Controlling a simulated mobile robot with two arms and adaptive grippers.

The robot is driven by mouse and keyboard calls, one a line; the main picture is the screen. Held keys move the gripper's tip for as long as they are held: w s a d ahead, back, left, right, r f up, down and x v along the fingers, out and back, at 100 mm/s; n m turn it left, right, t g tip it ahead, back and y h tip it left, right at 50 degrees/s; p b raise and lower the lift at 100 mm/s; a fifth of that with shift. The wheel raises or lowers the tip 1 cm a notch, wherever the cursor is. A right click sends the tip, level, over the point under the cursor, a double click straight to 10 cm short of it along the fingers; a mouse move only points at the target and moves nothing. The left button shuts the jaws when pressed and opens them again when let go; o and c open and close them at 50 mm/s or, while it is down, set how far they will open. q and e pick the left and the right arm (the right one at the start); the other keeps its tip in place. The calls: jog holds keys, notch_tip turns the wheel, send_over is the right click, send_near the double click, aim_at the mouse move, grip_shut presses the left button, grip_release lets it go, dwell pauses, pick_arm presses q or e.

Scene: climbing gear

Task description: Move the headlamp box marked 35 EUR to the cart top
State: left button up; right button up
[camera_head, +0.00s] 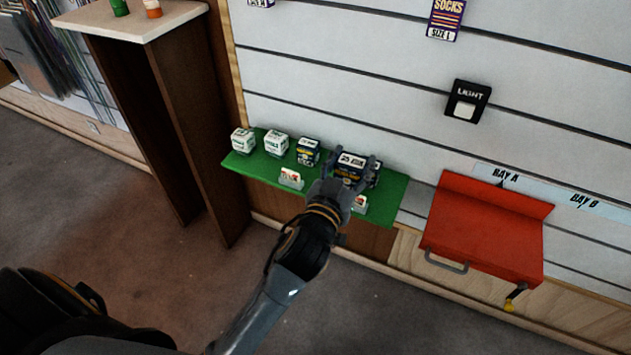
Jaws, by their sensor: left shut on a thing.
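A dark navy box (351,168) with a white label, which seems to read 35 EUR though the print is small, is on the green shelf (238,165) against the slatted wall. My left gripper (354,170) is shut on this box, with a finger at each side. I cannot tell whether the box is lifted off the shelf. Part of its front is hidden by my gripper. My right gripper is not in view.
Another navy box (308,151) and two white-and-green boxes (276,143) stand on the shelf to the left. Small cards (291,179) stand at its front edge. A brown stand (182,120) rises at the left. The red top looks bare.

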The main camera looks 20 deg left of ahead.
pick_arm(q)
jog(key=w+d+f+b, duration=0.3)
jog(key=w+f+b, duration=0.1)
jog(key=w+b, duration=0.35)
jog(key=w+a+f+b, duration=0.1)
jog(key=w+a+f, duration=0.1)
jog(key=a+f, duration=0.1)
jog(key=w+a+f+b, duration=0.1)
jog(key=w+a+f, duration=0.1)
jog(key=a, duration=0.3)
jog(key=w+a+f+b, duration=0.1)
jog(key=w+a+f, duration=0.2)
jog(key=a+f, duration=0.1)
jog(key=shift+a+f+b, duration=0.3)
jog(key=shift+a+f, duration=0.05)
jog(key=shift+f, duration=0.05)
notch_tip(320, 180, down, 3)
jog(key=shift+b, duration=0.65)
jog(key=shift+r, duration=0.1)
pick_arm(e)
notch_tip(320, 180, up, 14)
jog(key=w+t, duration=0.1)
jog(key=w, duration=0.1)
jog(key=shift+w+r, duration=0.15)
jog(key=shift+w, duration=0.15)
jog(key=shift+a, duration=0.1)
